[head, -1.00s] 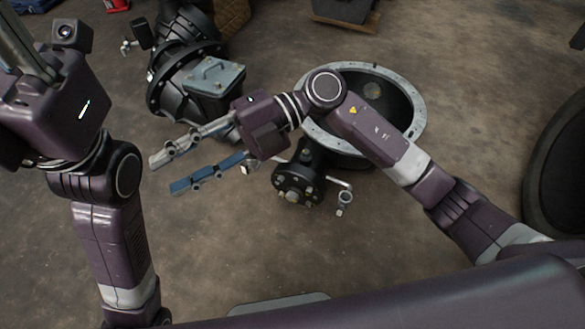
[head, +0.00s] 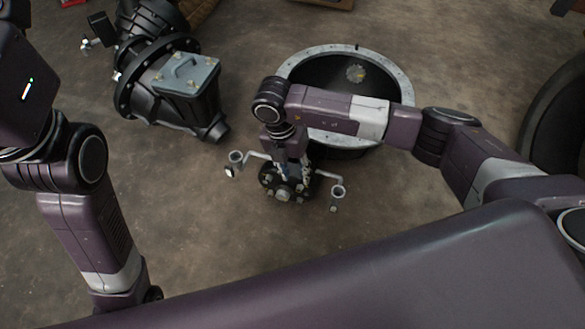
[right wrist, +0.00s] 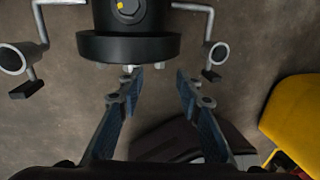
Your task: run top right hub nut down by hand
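The black hub (head: 268,181) stands on the floor in front of the large ring-shaped housing, with a bolt at its middle and nuts around its face. My right gripper (head: 285,172) points down at the hub's upper part and covers some of its nuts, so the top right nut cannot be made out clearly. In the right wrist view, the hub's flange (right wrist: 130,47) is ahead, with small bright nuts (right wrist: 128,69) at its lower edge. The right gripper's fingers (right wrist: 159,74) are apart with nothing between them; the left finger's tip is close to a nut. My left gripper is out of view.
Bent metal arms with ring ends (head: 338,192) stick out on both sides of the hub. The round open housing (head: 400,85) is behind it. A black gear unit (head: 185,85) stands at left, a tyre (head: 555,130) at right. A yellow thing (right wrist: 295,108) shows in the wrist view.

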